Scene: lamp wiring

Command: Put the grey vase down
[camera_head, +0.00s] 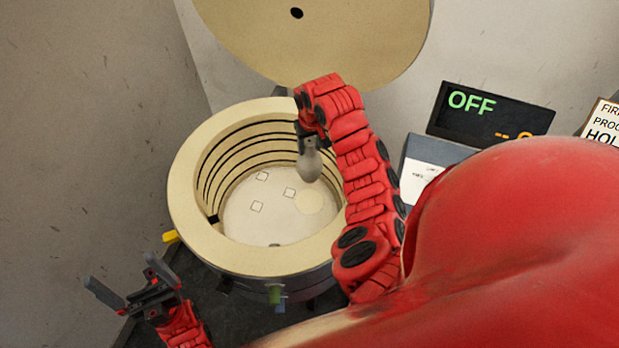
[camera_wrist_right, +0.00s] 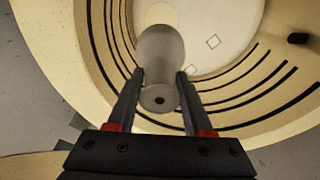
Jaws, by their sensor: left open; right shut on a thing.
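The grey vase (camera_head: 310,162) hangs from my right gripper (camera_head: 309,140) inside the mouth of the round kiln (camera_head: 188,206), over the right part of its floor. In the right wrist view, the vase (camera_wrist_right: 161,55) sits between the two fingers of the right gripper (camera_wrist_right: 160,82), which are shut on its narrow end. The kiln floor (camera_head: 240,205) shows below it with several small square outlines and a pale disc (camera_head: 309,202). The vase looks apart from the floor. My left gripper (camera_head: 118,293) is open and empty, outside the kiln at the lower left.
The round kiln lid (camera_head: 330,45) stands raised behind the kiln. The kiln's thick rim and ringed inner wall surround the vase. A black display (camera_head: 490,113) reading OFF and a paper sign (camera_head: 603,122) are at the right. A yellow tab (camera_head: 171,237) sticks out at the kiln's left.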

